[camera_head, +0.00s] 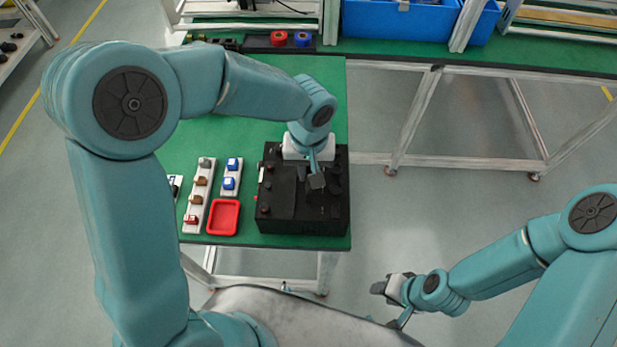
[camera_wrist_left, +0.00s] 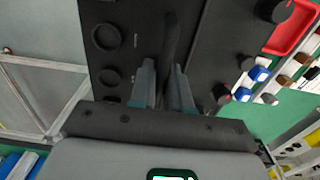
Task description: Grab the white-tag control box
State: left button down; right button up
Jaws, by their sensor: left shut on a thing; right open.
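A black control box (camera_head: 303,216) sits on the green table, with dark round knobs and a small white mark at its left edge. My left gripper (camera_head: 316,182) is over the top of the box. In the left wrist view the left gripper (camera_wrist_left: 163,88) is shut on the box's upright black handle (camera_wrist_left: 172,38). The box's dark top (camera_wrist_left: 120,55) fills the middle of that view. I cannot tell whether the box is lifted. My right gripper (camera_head: 387,304) is open and empty, low at the right, clear of the table.
Left of the box are a red tray (camera_head: 223,217), a white strip with brown and red switches (camera_head: 198,195) and a strip with blue switches (camera_head: 231,177). A blue bin (camera_head: 400,18) stands on the rear bench. Floor right of the table is open.

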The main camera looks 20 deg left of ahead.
pick_arm(q)
jog(key=shift+r, duration=0.25)
